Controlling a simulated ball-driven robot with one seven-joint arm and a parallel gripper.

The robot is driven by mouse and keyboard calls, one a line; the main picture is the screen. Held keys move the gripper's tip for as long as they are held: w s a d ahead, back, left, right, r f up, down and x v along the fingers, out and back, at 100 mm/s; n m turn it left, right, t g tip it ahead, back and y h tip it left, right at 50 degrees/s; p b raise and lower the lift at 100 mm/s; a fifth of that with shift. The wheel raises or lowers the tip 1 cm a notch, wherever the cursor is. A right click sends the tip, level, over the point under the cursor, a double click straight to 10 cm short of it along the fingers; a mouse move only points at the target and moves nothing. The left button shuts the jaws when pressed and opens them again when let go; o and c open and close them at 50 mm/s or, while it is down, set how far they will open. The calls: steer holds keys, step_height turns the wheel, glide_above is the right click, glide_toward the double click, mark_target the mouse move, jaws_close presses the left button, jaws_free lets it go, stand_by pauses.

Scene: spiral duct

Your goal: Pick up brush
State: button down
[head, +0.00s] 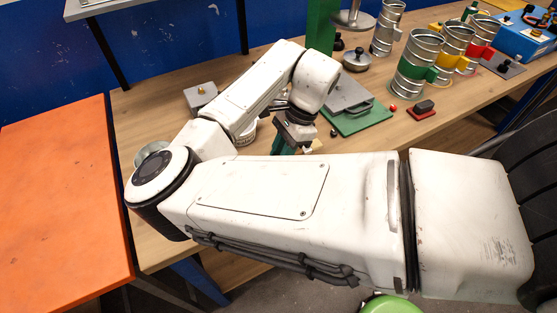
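I cannot clearly make out a brush in the head view. It may be hidden behind my arm or my gripper. My gripper (296,138) is at the wooden table's front part, pointing down, left of a grey metal plate on a green base (362,122). Its fingertips are small and partly covered by my forearm, so I cannot tell if they are open or shut, or hold anything. A bit of green (281,144) and a small tan piece (316,147) show right by the fingers. I cannot tell what they are.
The wooden table (460,112) holds several ribbed metal duct cylinders (415,66), a black block on a red base (423,107), a small red ball (393,108) and a grey box (200,96). An orange panel (60,200) is at left. A green round top (391,305) is below.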

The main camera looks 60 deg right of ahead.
steer(key=s+d+r, duration=0.5)
steer(key=s+r, duration=0.4)
steer(key=s, duration=0.3)
steer(key=shift+d, duration=0.4)
